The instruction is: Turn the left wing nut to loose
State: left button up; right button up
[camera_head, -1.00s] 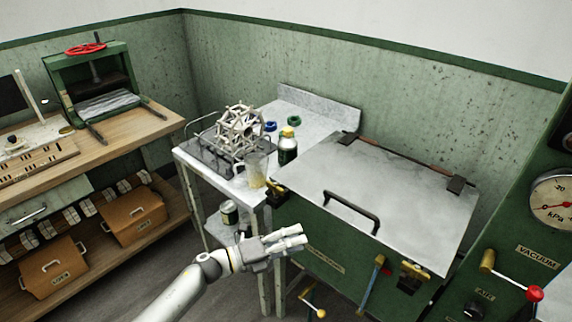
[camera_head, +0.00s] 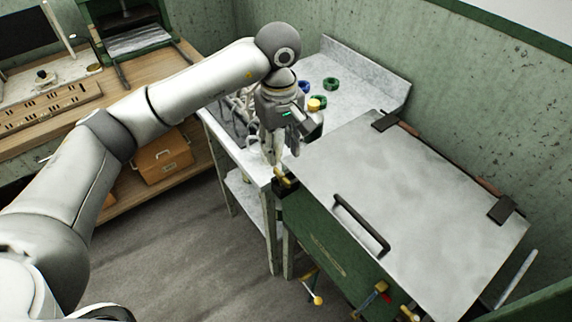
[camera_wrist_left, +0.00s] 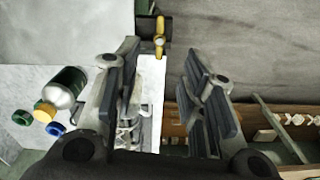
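The left wing nut (camera_head: 283,176) is a small brass-yellow piece at the near left corner of the green basin (camera_head: 330,255), by the edge of its closed grey lid (camera_head: 420,215). It also shows in the left wrist view (camera_wrist_left: 159,30), at the top, just beyond the gap between the fingertips. My left gripper (camera_head: 272,155) points down beside that corner, slightly left of and above the wing nut. In the left wrist view its fingers (camera_wrist_left: 162,75) are apart with nothing held between them. A second brass wing nut (camera_head: 408,313) is at the bottom edge. My right gripper is not in view.
The white side table (camera_head: 350,75) left of the basin holds a yellow-capped bottle (camera_wrist_left: 66,88), blue and green rings, and a wire reel partly hidden by my arm. A black lid handle (camera_head: 360,222) stands up nearby.

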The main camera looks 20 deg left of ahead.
aim_at(282, 173)
pick_arm(q)
notch_tip(282, 173, down, 5)
jog(key=shift+s+r+p, duration=0.1)
jog(key=shift+p, duration=0.7)
notch_tip(282, 173, down, 4)
jog(key=shift+f+p, duration=0.25)
jog(key=shift+p, duration=0.25)
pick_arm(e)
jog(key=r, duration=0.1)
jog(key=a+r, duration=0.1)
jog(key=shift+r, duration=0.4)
pick_arm(q)
jog(key=shift+c, duration=0.2)
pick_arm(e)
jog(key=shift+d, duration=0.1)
